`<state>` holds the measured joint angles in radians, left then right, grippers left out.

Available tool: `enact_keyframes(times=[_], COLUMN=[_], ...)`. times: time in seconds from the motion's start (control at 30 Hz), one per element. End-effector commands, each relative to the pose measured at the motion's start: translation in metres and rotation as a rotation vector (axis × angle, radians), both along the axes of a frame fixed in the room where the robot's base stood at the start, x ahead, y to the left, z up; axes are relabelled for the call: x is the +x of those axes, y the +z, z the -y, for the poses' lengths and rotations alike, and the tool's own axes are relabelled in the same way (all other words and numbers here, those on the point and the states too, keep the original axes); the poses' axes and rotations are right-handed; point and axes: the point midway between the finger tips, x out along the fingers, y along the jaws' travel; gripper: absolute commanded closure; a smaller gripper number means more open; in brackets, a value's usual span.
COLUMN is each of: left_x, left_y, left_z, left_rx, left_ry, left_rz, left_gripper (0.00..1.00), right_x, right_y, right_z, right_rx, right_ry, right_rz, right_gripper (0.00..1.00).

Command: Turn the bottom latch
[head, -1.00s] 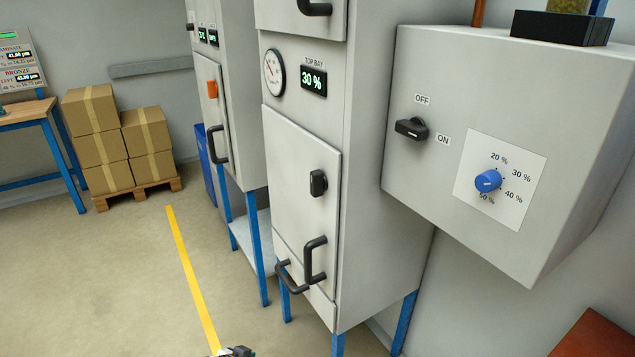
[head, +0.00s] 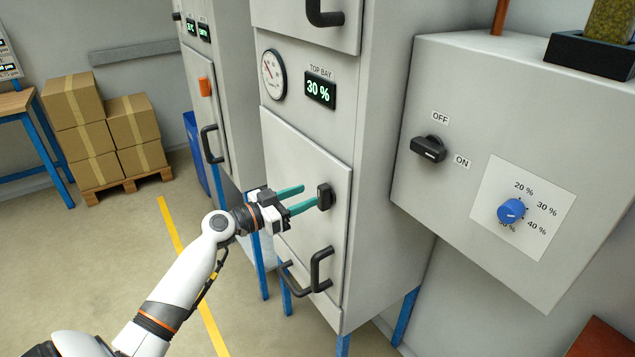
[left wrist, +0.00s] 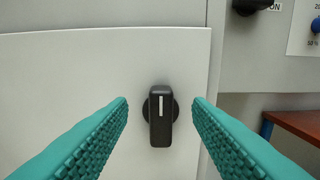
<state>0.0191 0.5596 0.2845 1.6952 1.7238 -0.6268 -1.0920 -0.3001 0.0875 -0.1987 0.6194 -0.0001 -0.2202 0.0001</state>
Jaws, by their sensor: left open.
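The bottom latch (head: 324,196) is a black knob on the lower door (head: 300,160) of the middle grey cabinet. In the left wrist view the latch (left wrist: 160,116) stands upright, with a white mark on its upper part. My left gripper (head: 310,196) is in front of the latch with its teal fingers open. In the left wrist view the fingers (left wrist: 160,108) lie to the left and right of the latch, with a gap on each side. Whether the fingertips reach past the knob's face I cannot tell. My right gripper is not in view.
A black door handle (head: 320,270) is below the latch. A dial gauge (head: 273,75) and a 30 % display (head: 320,89) are above it. To the right, a grey box (head: 440,100) carries an OFF/ON switch (head: 428,149) and a blue knob (head: 511,211).

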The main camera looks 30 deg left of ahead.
Motion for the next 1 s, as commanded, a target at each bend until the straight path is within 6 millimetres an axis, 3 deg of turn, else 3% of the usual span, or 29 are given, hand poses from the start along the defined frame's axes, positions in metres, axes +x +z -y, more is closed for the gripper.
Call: enact_keyframes(times=[0.03, 0.3, 0.67, 0.93, 1.0], left_x=[0.010, 0.041, 0.045, 0.045, 0.045], left_y=[0.006, 0.002, -0.001, -0.001, -0.001], left_z=[0.004, 0.017, 0.019, 0.019, 0.019], left_rx=[-0.004, -0.002, 0.000, 0.000, -0.001], left_ry=[0.001, 0.001, 0.001, 0.001, 0.001], left_rz=[0.002, 0.000, -0.001, -0.001, -0.001], left_gripper=[0.55, 0.55, 0.55, 0.97, 0.99], right_x=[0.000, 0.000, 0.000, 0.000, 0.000], right_y=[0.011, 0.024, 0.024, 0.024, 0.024], right_z=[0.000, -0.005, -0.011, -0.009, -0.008], right_rx=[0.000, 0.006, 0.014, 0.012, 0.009], right_ry=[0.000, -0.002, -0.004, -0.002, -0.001], right_rz=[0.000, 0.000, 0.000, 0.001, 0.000], right_gripper=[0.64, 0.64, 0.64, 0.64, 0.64])
